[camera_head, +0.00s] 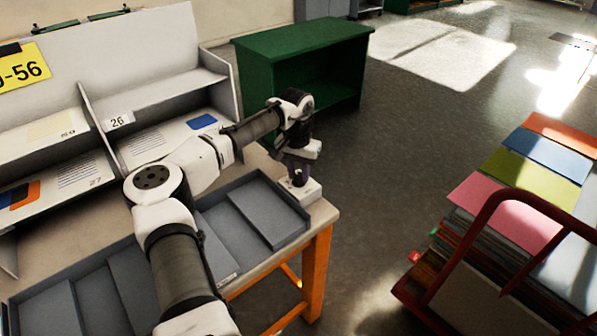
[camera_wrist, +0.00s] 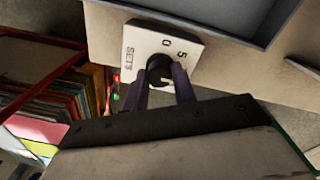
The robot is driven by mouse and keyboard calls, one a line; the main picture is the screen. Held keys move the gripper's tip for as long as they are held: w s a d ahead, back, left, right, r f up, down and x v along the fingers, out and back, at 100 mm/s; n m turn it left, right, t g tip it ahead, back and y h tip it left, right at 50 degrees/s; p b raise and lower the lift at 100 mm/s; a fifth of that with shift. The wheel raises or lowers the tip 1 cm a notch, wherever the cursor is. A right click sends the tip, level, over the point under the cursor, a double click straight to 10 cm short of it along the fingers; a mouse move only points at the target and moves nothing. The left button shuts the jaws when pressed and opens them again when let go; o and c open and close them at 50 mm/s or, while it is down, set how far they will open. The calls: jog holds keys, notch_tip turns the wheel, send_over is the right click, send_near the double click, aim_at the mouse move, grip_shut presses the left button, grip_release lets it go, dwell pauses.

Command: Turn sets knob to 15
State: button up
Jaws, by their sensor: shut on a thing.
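The sets knob (camera_wrist: 158,66) is a small black round knob on a white plate (camera_wrist: 133,44) marked "SETS", with a 0 and a 5 readable beside the knob. The other markings are hidden by my fingers, and I cannot tell where the knob points. My gripper (camera_wrist: 162,76) has its two dark purple fingers on either side of the knob, shut on it. In the head view, my gripper (camera_head: 298,174) points down at the white knob box (camera_head: 312,190) on the table's right corner. The knob itself is hidden there.
Grey trays (camera_head: 262,205) lie on the orange-legged table (camera_head: 318,262) beside the box. A grey shelf rack (camera_head: 150,95) stands behind. A red cart (camera_head: 470,245) with stacked coloured sheets is at right, and a green cabinet (camera_head: 300,45) at the back. Open floor lies between.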

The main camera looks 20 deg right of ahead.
aim_at(298, 174)
jog(key=shift+m+p, duration=0.3)
jog(key=m+p, duration=0.2)
jog(key=m, duration=0.1)
jog(key=shift+r, duration=0.1)
jog(key=shift+m+p, duration=0.7)
jog(key=shift+m, duration=1.8)
jog(key=o, duration=1)
notch_tip(298, 174, up, 14)
jog(key=b, duration=0.2)
jog(key=shift+w+f, duration=0.2)
